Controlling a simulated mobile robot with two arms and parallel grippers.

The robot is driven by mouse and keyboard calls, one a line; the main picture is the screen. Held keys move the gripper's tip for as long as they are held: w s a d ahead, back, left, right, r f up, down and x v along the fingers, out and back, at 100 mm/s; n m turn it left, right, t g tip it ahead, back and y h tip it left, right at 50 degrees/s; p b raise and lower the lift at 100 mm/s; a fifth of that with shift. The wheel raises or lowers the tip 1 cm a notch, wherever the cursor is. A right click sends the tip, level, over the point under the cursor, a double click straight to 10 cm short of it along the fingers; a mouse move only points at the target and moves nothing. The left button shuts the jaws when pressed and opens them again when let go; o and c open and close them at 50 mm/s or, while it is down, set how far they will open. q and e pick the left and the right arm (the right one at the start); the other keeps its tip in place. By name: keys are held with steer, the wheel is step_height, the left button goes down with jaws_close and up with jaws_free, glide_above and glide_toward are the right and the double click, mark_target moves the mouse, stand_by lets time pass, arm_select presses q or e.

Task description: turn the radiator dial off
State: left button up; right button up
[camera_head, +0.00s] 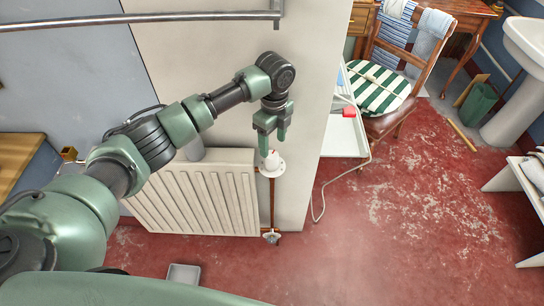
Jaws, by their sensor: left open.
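The white radiator (195,192) stands low against the wall. Its white dial (272,164) sits at the radiator's top right corner, above a copper pipe. My left gripper (272,141) points down just above the dial, its two green fingers apart. The fingertips reach close to the dial's top and overlap it slightly in this view. I cannot tell whether they touch it. Any marking on the dial is too small to read. My right gripper is not in view.
A second valve (271,236) is at the pipe's foot. To the right are a white table (345,138) with a hanging cord and a chair with a striped cushion (378,88). A grey tray (184,273) lies on the red floor. The floor at the right centre is clear.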

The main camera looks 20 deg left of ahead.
mark_target(272, 154)
arm_select(q)
step_height(272, 154, down, 8)
steer(key=shift+a+r, duration=0.1)
steer(key=shift+r, duration=0.05)
jaws_close()
steer(key=shift+r+p, duration=0.1)
steer(key=shift+p, duration=0.25)
